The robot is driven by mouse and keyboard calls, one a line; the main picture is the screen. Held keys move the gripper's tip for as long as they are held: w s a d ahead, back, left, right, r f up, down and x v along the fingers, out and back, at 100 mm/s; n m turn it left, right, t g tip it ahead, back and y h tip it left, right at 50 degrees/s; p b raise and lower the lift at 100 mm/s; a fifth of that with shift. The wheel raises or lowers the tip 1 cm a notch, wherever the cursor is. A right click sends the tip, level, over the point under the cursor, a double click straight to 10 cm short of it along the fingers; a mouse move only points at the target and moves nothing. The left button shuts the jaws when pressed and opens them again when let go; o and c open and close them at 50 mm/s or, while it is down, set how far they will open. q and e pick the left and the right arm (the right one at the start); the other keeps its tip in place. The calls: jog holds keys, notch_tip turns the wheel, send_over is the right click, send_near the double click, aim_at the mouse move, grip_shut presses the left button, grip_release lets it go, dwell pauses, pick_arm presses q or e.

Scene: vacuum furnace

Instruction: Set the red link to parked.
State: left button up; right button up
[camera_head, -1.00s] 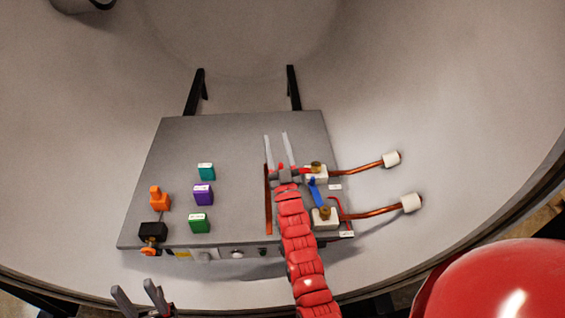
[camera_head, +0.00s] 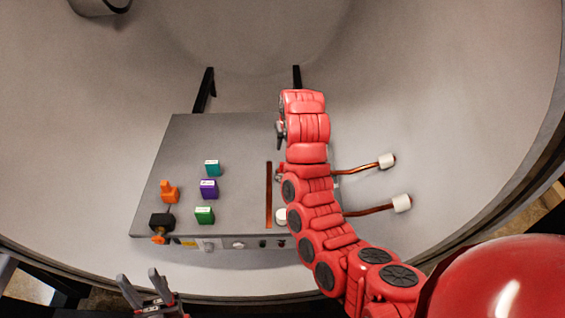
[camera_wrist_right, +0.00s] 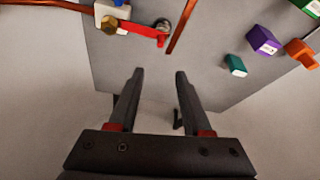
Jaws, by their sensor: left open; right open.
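The red link (camera_wrist_right: 138,29) shows in the right wrist view as a flat red bar. One end is at the brass bolt (camera_wrist_right: 109,24) on a white block (camera_wrist_right: 112,9); the other reaches beside a round metal post (camera_wrist_right: 162,25). My right gripper (camera_wrist_right: 160,74) is open and empty, with its fingertips apart from the link. In the head view my right arm hides most of the link and the terminal blocks. My left gripper (camera_head: 138,278) is open and empty in front of the plate's near left edge.
The grey plate (camera_head: 240,145) carries a copper strip (camera_head: 268,195), teal (camera_head: 212,168), purple (camera_head: 209,189) and green (camera_head: 204,215) blocks, and an orange part (camera_head: 169,192). Copper rods (camera_head: 357,168) with white ends run right. The curved chamber wall surrounds the plate.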

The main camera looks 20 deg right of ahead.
jog(key=b, duration=0.4)
send_near(282, 163)
jog(key=p+x, duration=0.3)
jog(key=x, duration=0.4)
jog(key=shift+p, duration=0.4)
jog(key=shift+p+x, duration=0.45)
jog(key=shift+x, duration=0.8)
jog(key=shift+w+f, duration=0.1)
jog(key=shift+f, duration=0.25)
grip_shut()
